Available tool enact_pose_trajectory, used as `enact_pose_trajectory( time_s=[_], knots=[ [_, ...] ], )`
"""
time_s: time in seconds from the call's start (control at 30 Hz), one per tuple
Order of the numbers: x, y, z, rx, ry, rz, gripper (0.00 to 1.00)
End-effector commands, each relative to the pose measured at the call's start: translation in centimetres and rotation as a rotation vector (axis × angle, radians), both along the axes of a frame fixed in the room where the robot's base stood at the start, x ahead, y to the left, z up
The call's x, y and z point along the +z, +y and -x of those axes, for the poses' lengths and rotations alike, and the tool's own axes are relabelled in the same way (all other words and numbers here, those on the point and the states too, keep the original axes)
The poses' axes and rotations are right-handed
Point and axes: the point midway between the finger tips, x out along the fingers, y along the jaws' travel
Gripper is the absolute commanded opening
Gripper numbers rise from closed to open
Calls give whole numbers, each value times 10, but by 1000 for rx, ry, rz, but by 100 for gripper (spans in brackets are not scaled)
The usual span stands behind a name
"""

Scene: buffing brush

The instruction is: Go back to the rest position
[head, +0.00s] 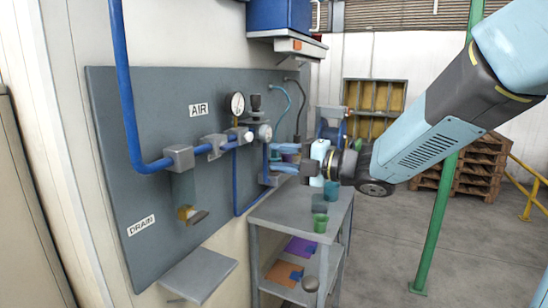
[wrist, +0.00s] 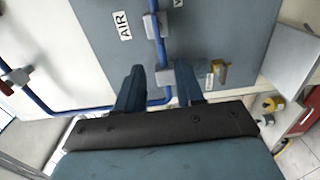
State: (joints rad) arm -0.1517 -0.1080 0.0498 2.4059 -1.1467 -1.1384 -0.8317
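My gripper (head: 277,161) reaches in from the right, in front of the grey wall panel (head: 120,160) and above the metal bench (head: 270,212). In the wrist view my gripper (wrist: 160,88) shows two blue fingers spread apart, with nothing held between them. Behind the gap lie the blue air pipe and a grey pipe block (wrist: 167,76), farther off at the panel. In the head view the fingertips overlap the area just right of the pipe; I cannot tell whether they touch anything.
The blue pipe (head: 120,65) and gauge (head: 237,103) stick out from the panel. A green post (head: 437,220) and pallets (head: 470,165) are right. Open floor lies between.

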Motion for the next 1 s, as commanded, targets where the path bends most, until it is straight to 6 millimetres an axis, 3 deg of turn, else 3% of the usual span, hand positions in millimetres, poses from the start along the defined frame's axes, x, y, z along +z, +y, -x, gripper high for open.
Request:
enact_pose_trajectory(
  time_s=[0.3,0.47,0.73,0.87,1.0],
  knots=[
    [1,-2,-2,-14,5,1,37],
    [7,-21,-16,-157,63,2,37],
    [20,-106,-42,-624,315,-78,37],
    [18,-151,-37,-838,465,-157,37],
    [12,-196,-19,-1050,642,-265,37]
  ],
)
